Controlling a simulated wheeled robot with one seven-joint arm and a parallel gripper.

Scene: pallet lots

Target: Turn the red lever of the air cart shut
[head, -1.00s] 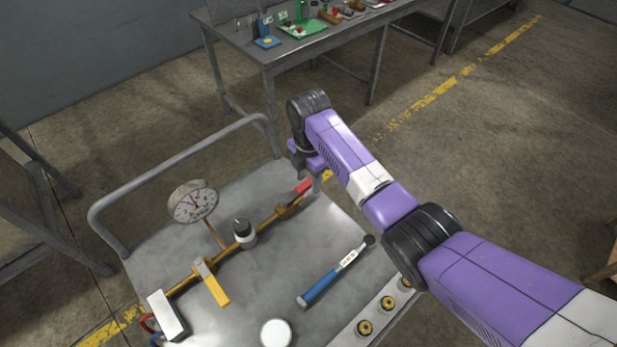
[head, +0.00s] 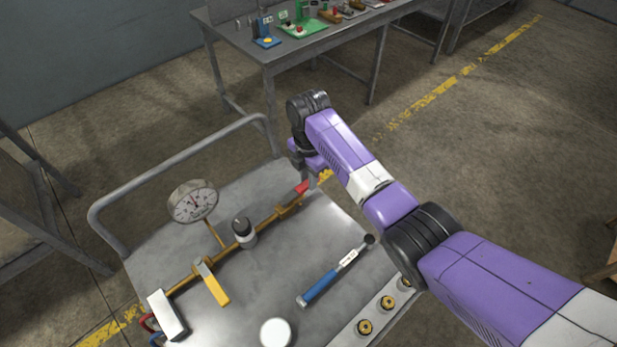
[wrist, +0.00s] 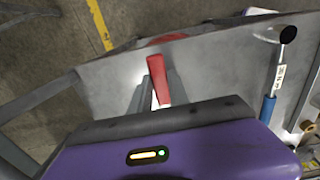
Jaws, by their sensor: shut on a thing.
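The red lever (head: 302,188) sits at the far right end of the yellow pipe on the air cart (head: 300,235). It also shows in the wrist view (wrist: 158,78), sticking out between the fingers. My gripper (head: 313,181) is at the lever, reaching down from above and the right, and is shut on it. In the wrist view my gripper (wrist: 153,90) has its grey fingers beside the lever; part of the lever's near end is hidden by the gripper body. A yellow lever (head: 212,282) lies across the pipe nearer the front.
A round gauge (head: 193,202) and a black-topped knob (head: 243,232) stand along the pipe. A blue-handled tool (head: 335,272) and a white round cap (head: 276,333) are on the cart top. A cart handrail (head: 180,160) runs behind. A workbench (head: 290,55) stands beyond.

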